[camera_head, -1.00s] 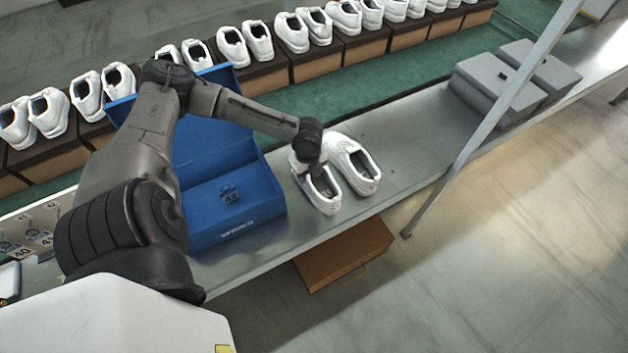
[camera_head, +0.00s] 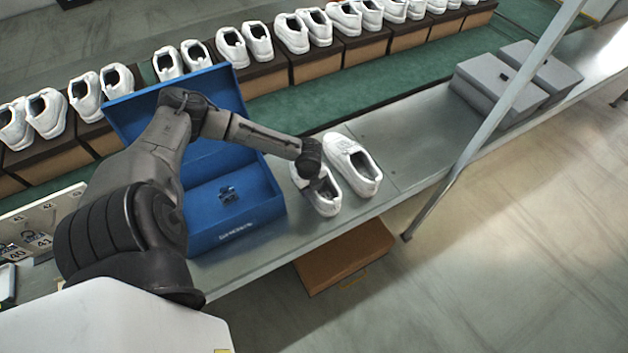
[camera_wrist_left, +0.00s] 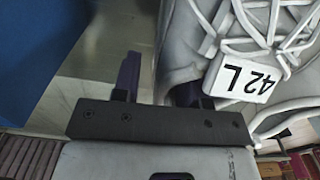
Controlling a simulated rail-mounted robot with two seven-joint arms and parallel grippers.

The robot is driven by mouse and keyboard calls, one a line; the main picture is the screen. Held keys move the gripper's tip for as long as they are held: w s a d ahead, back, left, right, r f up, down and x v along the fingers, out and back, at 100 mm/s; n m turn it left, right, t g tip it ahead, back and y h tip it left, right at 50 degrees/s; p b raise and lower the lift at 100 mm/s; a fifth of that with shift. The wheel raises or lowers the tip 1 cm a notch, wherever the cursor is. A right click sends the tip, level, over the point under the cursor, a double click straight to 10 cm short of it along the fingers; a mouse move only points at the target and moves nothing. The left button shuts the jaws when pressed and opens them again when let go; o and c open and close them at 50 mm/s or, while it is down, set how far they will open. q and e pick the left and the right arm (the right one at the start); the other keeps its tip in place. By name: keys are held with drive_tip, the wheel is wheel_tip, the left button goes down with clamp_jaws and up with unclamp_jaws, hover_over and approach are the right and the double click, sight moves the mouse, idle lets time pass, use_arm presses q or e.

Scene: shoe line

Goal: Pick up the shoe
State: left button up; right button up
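Two white shoes stand side by side on the grey metal bench, right of an open blue shoe box (camera_head: 235,205). My left gripper (camera_head: 325,187) is down at the opening of the left-hand shoe (camera_head: 327,207), partly hiding it. The other shoe (camera_head: 350,160) stands free beside it. In the left wrist view the near shoe (camera_wrist_left: 225,35) carries a white "42 L" tag (camera_wrist_left: 240,78). The gripper's two fingers (camera_wrist_left: 160,85) straddle the shoe's side wall, one outside and one inside. A gap shows between the outer finger and the wall. My right gripper is out of view.
Behind the bench (camera_head: 405,140), a green conveyor (camera_head: 300,100) carries a row of white shoe pairs on brown boxes. Grey boxes (camera_head: 500,85) stand at the far right of the bench, near a slanted metal post (camera_head: 490,120). A brown box (camera_head: 345,255) sits below the bench.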

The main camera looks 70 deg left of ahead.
use_arm(q)
clamp_jaws()
idle(0.3)
idle(1.1)
